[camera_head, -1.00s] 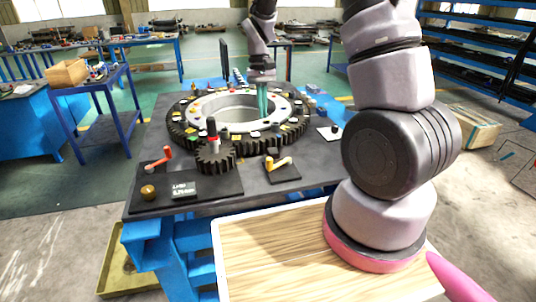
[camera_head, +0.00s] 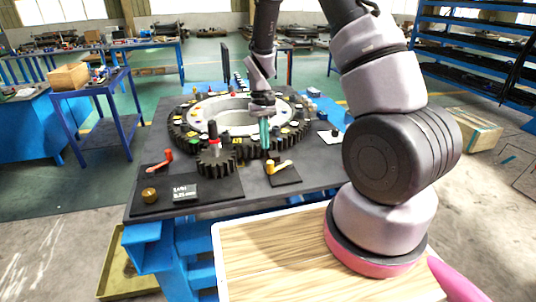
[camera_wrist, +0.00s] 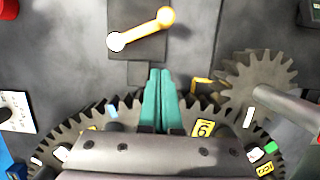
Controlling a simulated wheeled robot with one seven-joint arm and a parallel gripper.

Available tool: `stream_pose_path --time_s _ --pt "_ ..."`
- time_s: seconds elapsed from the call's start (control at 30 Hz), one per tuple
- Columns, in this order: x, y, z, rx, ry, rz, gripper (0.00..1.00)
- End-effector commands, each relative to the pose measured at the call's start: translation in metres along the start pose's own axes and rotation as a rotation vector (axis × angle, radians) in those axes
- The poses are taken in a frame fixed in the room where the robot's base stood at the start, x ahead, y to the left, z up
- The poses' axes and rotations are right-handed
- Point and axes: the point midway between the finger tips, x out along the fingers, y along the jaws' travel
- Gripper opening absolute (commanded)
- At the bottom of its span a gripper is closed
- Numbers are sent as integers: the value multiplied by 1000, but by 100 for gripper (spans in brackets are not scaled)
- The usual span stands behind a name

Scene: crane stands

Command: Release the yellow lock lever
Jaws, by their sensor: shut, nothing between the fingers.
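The yellow lock lever (camera_head: 280,167) sits on a small dark plate (camera_head: 284,179) at the front of the grey bench, right of the small gear. In the wrist view the lever (camera_wrist: 142,30) lies at the top centre, a yellow-orange bar with a pale rounded lower-left end and an orange knob at its upper right. My gripper (camera_head: 265,146) points down just behind the lever, over the front edge of the large ring gear. In the wrist view its teal fingers (camera_wrist: 159,76) are together and empty, apart from the lever.
The large toothed ring (camera_head: 185,137) with coloured tags lies behind. The small dark gear (camera_head: 217,166) with an upright red-and-black handle (camera_head: 213,133) stands left of the lever. An orange lever (camera_head: 160,161) and brass knob (camera_head: 149,195) are farther left. A white plate (camera_head: 330,137) lies right.

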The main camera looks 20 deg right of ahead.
Motion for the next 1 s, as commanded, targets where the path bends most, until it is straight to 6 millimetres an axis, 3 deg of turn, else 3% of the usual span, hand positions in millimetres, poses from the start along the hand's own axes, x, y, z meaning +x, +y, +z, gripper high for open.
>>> stream_pose_path --time_s 0.13,0.4,1.0 --pt "29 0 3 0 -3 0 0" --pt "34 0 35 -1 0 0 0" --pt "35 0 40 -19 1 4 0"
